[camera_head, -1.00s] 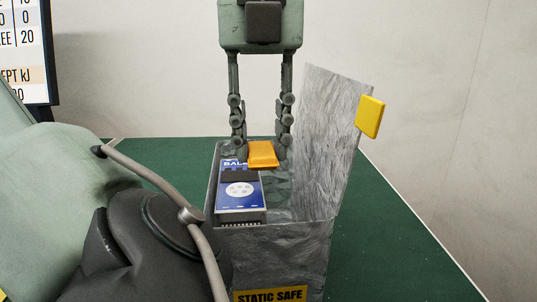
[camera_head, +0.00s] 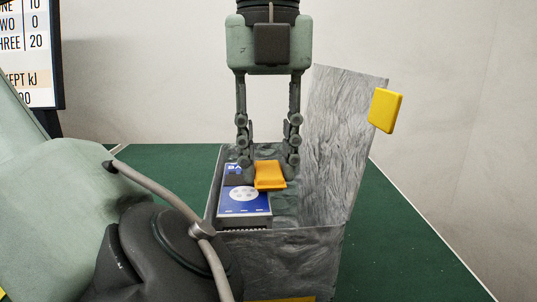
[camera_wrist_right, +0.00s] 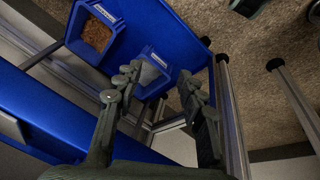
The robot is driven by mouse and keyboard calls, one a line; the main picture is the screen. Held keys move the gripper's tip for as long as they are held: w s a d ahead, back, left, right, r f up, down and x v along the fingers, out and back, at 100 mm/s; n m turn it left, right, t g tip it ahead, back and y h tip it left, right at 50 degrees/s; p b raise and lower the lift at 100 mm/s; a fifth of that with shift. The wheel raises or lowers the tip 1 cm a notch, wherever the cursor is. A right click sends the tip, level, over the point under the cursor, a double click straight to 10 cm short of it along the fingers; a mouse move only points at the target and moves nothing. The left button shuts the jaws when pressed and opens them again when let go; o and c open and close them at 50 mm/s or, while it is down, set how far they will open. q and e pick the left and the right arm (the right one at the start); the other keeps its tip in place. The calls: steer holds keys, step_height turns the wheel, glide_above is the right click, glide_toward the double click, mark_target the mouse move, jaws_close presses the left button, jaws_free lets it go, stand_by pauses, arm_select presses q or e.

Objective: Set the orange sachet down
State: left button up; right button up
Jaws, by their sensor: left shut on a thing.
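The orange sachet (camera_head: 270,176) is held between the fingertips of my left gripper (camera_head: 268,168), which points straight down in the head view. The sachet is inside the outline of an open grey box (camera_head: 285,255), over its interior. It overlaps the right edge of a blue and white boxed device (camera_head: 245,200) lying in that box. I cannot tell whether the sachet touches the device or the box floor. My right gripper (camera_wrist_right: 158,95) shows in the right wrist view with its fingers apart and nothing between them.
The grey box's lid (camera_head: 345,145) stands up on its right side, with a yellow tab (camera_head: 385,110) at its edge. Green table surface (camera_head: 400,240) is clear to the right. A screen (camera_head: 30,60) stands at the left. Blue bins (camera_wrist_right: 155,70) lie beyond my right gripper.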

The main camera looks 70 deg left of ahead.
mark_target(268, 169)
arm_select(q)
steer(key=shift+f, duration=0.25)
steer(key=o, duration=0.9)
steer(key=shift+o, duration=0.2)
arm_select(e)
steer(key=shift+s+d+r, duration=0.1)
steer(key=shift+s+r, duration=0.25)
steer(key=shift+r, duration=0.35)
arm_select(q)
steer(key=shift+r, duration=0.2)
steer(key=shift+r+p, duration=0.65)
steer(key=shift+p, duration=0.05)
step_height(268, 169, up, 11)
steer(key=shift+r+p, duration=0.2)
steer(key=shift+p, duration=0.15)
arm_select(e)
steer(key=shift+w+a+f, duration=0.1)
steer(key=shift+w+f, duration=0.05)
steer(key=shift+f, duration=1.3)
steer(key=shift+w+a+f, duration=0.1)
steer(key=shift+w+f, duration=0.05)
steer(key=shift+f, duration=1.3)
